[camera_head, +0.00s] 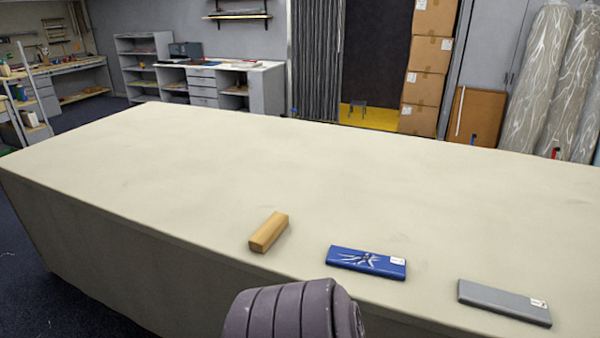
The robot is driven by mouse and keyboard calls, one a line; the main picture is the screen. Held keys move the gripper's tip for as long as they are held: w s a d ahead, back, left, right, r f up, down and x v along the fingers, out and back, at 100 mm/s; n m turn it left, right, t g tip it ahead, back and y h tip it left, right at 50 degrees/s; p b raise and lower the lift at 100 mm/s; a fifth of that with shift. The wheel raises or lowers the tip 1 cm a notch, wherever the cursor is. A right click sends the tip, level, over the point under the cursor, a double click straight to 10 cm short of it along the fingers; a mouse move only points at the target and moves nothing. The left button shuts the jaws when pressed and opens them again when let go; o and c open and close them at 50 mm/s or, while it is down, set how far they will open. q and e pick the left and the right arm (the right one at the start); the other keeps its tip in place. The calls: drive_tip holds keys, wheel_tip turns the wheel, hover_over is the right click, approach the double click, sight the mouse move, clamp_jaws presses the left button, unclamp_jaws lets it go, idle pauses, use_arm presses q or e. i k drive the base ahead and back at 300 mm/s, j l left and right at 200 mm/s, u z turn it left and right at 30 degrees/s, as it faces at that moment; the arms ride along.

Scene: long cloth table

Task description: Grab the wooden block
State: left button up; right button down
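The wooden block (268,232) is a light brown bar with a rectangular shape. It lies on the cloth table (200,170) near the front edge, a little left of the middle of the view, angled away to the right. Nothing touches it. A dark grey ribbed part, likely of my own arm, shows at the bottom centre, in front of the table edge. Neither gripper is in view.
A blue flat box (366,262) with a white label lies right of the block. A grey flat box (504,302) lies farther right near the front edge. The table is clear behind and left of the block. Stacked cardboard boxes (428,70) stand beyond the table.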

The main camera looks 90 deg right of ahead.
sight(261, 240)
drive_tip(key=z, duration=2.4)
